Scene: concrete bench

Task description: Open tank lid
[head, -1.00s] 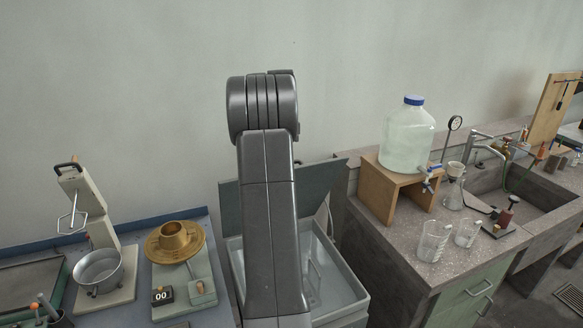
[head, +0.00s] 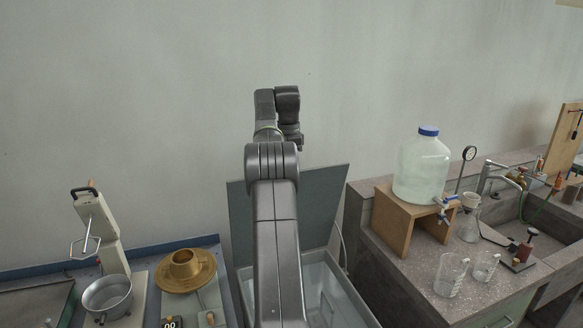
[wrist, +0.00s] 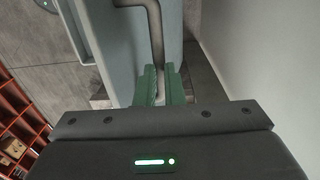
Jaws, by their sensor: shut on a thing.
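The tank (head: 345,297) is a pale grey open-topped box between two benches. Its grey-green lid (head: 322,195) stands raised at the back, tilted up steeply, with the tank's inside showing below it. My arm covers part of the lid and tank in the head view. In the wrist view, my gripper (wrist: 160,88) has green fingers shut on a bent grey bar handle (wrist: 155,35). The handle runs along a pale grey panel (wrist: 118,60), which looks like the lid. The fingertips cannot be made out in the head view.
On the right bench a water jug (head: 422,168) stands on a wooden stand (head: 395,222), with beakers (head: 450,275) in front. The wall is close behind the lid.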

